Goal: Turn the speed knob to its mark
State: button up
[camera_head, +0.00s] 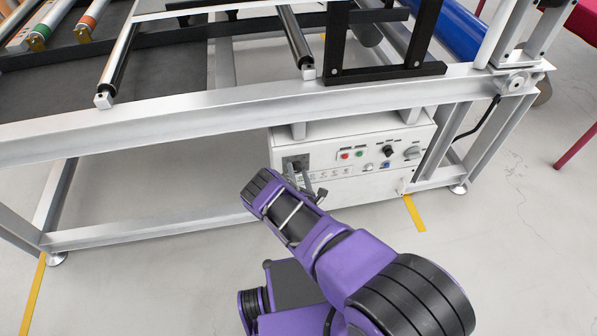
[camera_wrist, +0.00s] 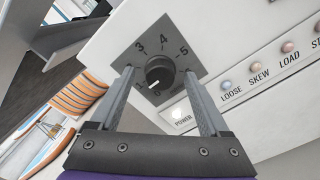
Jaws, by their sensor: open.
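The speed knob (camera_wrist: 160,72) is a round black knob on a grey square dial plate (camera_wrist: 184,52) with numbers around it. Its white pointer line faces the lower left, near the low numbers. In the wrist view my gripper (camera_wrist: 160,74) is open, with one finger on each side of the knob and gaps visible between. I cannot tell how near the fingertips are to the plate. In the head view my gripper (camera_head: 305,185) is in front of the left end of the white control box (camera_head: 380,185), partly covering the dial plate.
The box face has a row of labelled lamps (camera_wrist: 258,69), a POWER lamp (camera_wrist: 177,113), a red button (camera_head: 345,156), a green button (camera_head: 360,154) and further knobs (camera_head: 388,151). A metal frame beam (camera_head: 200,115) runs above the box. Floor in front is clear.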

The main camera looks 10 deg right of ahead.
grip_shut()
